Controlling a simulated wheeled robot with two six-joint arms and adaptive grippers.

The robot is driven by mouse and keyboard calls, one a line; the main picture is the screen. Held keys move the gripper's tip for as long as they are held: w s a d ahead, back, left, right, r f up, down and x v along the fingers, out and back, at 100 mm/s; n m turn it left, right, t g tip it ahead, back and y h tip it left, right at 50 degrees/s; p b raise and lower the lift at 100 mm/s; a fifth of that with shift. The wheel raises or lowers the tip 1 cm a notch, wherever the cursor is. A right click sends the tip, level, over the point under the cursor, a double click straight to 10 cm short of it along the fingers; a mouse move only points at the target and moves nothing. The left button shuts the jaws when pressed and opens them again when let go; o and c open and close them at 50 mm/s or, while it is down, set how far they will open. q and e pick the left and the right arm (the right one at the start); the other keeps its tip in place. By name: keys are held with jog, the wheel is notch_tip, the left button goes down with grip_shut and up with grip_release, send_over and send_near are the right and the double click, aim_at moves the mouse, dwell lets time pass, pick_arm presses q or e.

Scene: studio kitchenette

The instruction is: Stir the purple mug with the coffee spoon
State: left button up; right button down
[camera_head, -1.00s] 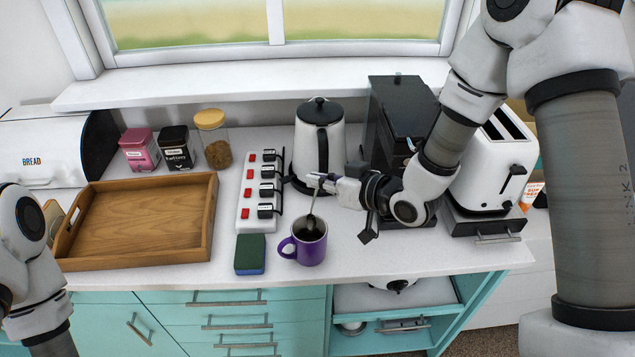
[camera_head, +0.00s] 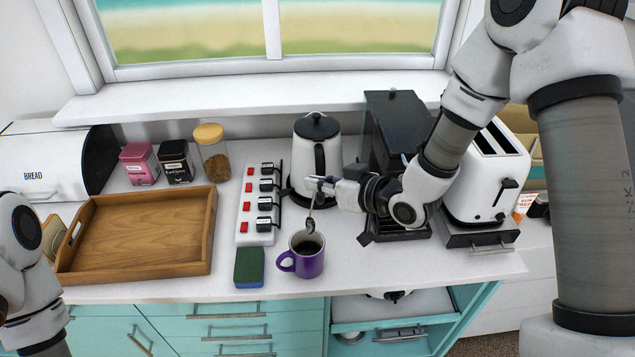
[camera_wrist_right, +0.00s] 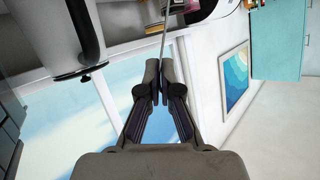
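The purple mug (camera_head: 312,265) stands upright on the counter near its front edge, with dark liquid inside and its handle to the left. My right gripper (camera_head: 322,185) is above and behind the mug, shut on the coffee spoon (camera_head: 311,211). The spoon hangs bowl-down, and its bowl appears just above the mug's far rim, out of the liquid. In the right wrist view, the closed fingertips (camera_wrist_right: 166,68) pinch the thin spoon handle (camera_wrist_right: 166,35). Only part of my left arm shows at the left edge; its gripper is out of view.
A green-blue sponge (camera_head: 249,267) lies left of the mug. Behind are a switched power strip (camera_head: 243,215) and a kettle (camera_head: 304,160). A wooden tray (camera_head: 208,238) is further left. A coffee machine (camera_head: 388,120) and toaster (camera_head: 478,190) stand right. Counter right of the mug is clear.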

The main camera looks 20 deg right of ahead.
notch_tip(320, 180, up, 5)
jog(key=p, duration=0.4)
jog(key=shift+r, duration=0.1)
dwell(0.3)
dwell(0.6)
